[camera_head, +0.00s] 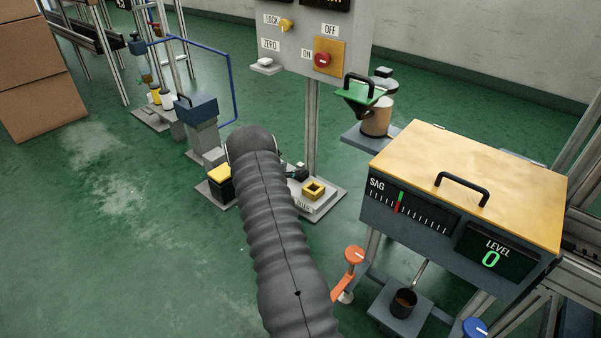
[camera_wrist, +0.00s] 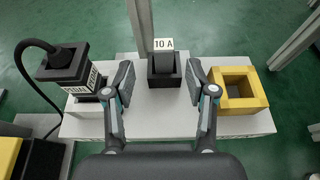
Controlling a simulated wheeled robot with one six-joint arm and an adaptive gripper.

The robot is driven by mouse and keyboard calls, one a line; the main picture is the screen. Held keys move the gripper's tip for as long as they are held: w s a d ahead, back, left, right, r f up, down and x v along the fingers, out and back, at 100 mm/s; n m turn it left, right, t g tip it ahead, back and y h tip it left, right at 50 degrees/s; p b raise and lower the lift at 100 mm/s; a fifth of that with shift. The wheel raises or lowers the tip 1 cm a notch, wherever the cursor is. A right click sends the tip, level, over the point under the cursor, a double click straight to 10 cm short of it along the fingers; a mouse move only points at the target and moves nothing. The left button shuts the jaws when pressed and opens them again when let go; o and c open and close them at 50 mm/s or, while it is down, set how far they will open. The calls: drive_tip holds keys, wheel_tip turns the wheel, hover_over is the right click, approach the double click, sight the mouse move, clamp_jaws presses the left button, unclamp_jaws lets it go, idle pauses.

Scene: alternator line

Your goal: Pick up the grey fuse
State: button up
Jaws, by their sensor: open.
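In the wrist view the grey fuse (camera_wrist: 163,59) appears as a dark grey block in a square black holder (camera_wrist: 165,81), below a small "10 A" label. The holder stands on a pale plate. My gripper (camera_wrist: 160,80) is open, with one finger on each side of the holder. Gaps show between the fingers and the holder, and nothing is held. How deep the fuse sits cannot be told. In the head view my grey arm hides the fuse and most of the gripper.
A hollow yellow square holder (camera_wrist: 238,88) stands just right of my right finger. A black block with a white label and cable (camera_wrist: 70,72) stands left of my left finger. A post (camera_wrist: 141,22) rises behind. The SAG/LEVEL box (camera_head: 462,190) stands right of my arm.

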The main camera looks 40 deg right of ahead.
sight(299, 165)
drive_tip(key=shift+s+r+x, duration=0.15)
drive_tip(key=shift+x, duration=1.5)
drive_tip(key=shift+s+r+x, duration=0.1)
drive_tip(key=shift+r+x, duration=0.05)
drive_tip(key=shift+x, duration=1.55)
clamp_jaws()
